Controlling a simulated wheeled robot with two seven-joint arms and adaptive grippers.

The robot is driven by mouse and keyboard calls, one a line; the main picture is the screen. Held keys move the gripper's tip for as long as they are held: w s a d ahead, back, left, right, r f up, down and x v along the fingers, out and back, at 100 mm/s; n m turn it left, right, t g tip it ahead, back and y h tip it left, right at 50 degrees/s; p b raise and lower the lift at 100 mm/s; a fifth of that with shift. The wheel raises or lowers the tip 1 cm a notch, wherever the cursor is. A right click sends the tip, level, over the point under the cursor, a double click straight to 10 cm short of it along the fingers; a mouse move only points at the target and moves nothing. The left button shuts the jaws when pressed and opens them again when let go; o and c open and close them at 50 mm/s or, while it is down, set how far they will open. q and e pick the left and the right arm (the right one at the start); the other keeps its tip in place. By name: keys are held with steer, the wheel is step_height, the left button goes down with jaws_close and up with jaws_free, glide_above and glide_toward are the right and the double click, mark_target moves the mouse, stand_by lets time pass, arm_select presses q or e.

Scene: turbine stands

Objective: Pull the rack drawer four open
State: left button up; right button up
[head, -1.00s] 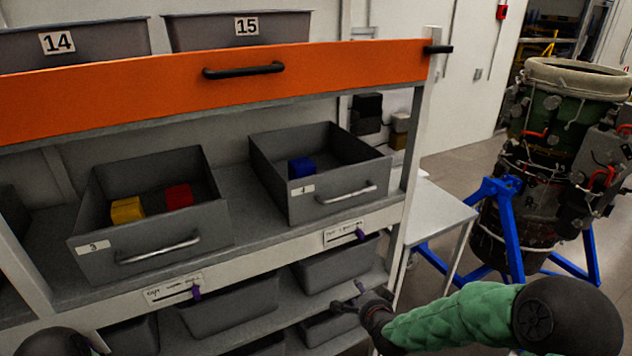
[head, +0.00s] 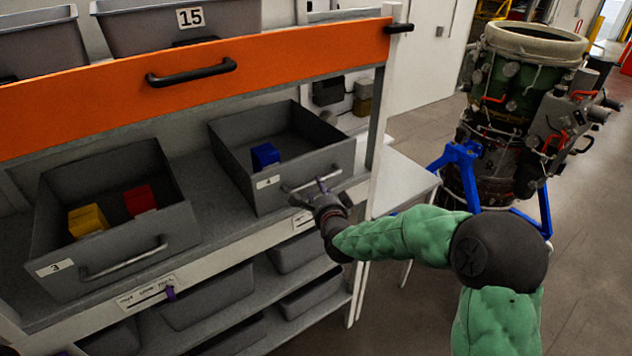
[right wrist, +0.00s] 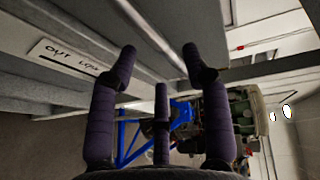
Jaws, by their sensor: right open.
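Drawer four (head: 237,188) is a grey open-topped bin on the rack's middle shelf, marked with a 4 label (head: 268,181). A blue cube (head: 265,156) lies inside it. Its metal handle (head: 338,174) is on the front face, partly hidden by my right gripper. My right gripper (head: 309,190) is open and empty, with its fingers at or just in front of the handle; I cannot tell if they touch it. In the right wrist view the purple fingers (right wrist: 158,56) stand apart, with a pale bar beyond them. My left gripper is not in view.
Drawer three (head: 110,250), holding a yellow cube (head: 88,220) and a red cube (head: 140,199), stands to the left. An orange rack front (head: 300,55) with a black handle is above. A turbine on a blue stand (head: 465,160) is at the right.

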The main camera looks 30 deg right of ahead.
steer(key=shift+p+x, duration=0.3)
steer(key=shift+x, duration=2.3)
jaws_close()
